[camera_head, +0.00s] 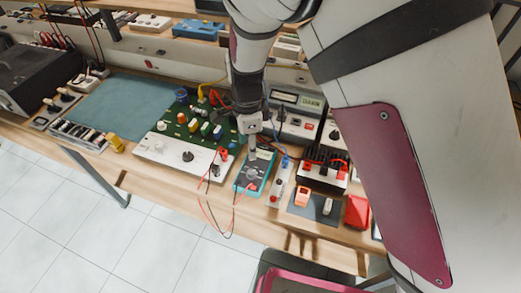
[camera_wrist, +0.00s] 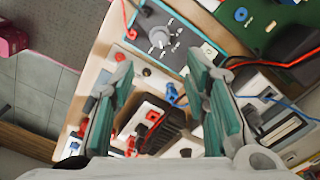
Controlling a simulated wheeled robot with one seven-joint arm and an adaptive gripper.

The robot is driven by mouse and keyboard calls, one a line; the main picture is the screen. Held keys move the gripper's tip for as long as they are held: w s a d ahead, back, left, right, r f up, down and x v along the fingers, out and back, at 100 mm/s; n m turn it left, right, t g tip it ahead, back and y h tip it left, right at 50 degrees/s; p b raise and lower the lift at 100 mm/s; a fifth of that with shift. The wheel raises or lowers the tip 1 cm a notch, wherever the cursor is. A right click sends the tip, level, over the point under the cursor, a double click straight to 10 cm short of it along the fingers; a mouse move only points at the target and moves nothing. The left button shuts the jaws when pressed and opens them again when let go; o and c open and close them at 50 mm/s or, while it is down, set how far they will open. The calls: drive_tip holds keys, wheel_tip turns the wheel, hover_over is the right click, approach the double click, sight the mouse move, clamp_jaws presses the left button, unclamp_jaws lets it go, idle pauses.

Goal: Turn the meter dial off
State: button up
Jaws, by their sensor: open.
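The meter (camera_head: 253,176) is a teal-edged handheld unit lying on the bench near its front edge, partly hidden by my gripper in the head view. In the wrist view its dark face (camera_wrist: 185,22) shows at the top, with a round grey dial (camera_wrist: 160,38) ringed by small white marks. My gripper (camera_head: 252,150) points down over the far part of the meter. In the wrist view its teal-padded fingers (camera_wrist: 165,72) are apart with nothing between them, and the dial lies beyond the tips. I cannot tell which mark the dial points at.
A green circuit board on a white base (camera_head: 160,155) stands left of the meter. A white strip with jacks (camera_head: 281,185) and a black-and-white unit with red leads (camera_head: 324,170) stand to its right. Red and black wires (camera_head: 213,215) hang over the front edge.

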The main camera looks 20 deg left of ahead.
sight(251, 172)
wheel_tip(251, 172, down, 13)
drive_tip(key=shift+r+p, duration=0.2)
drive_tip(key=shift+p, duration=0.25)
clamp_jaws()
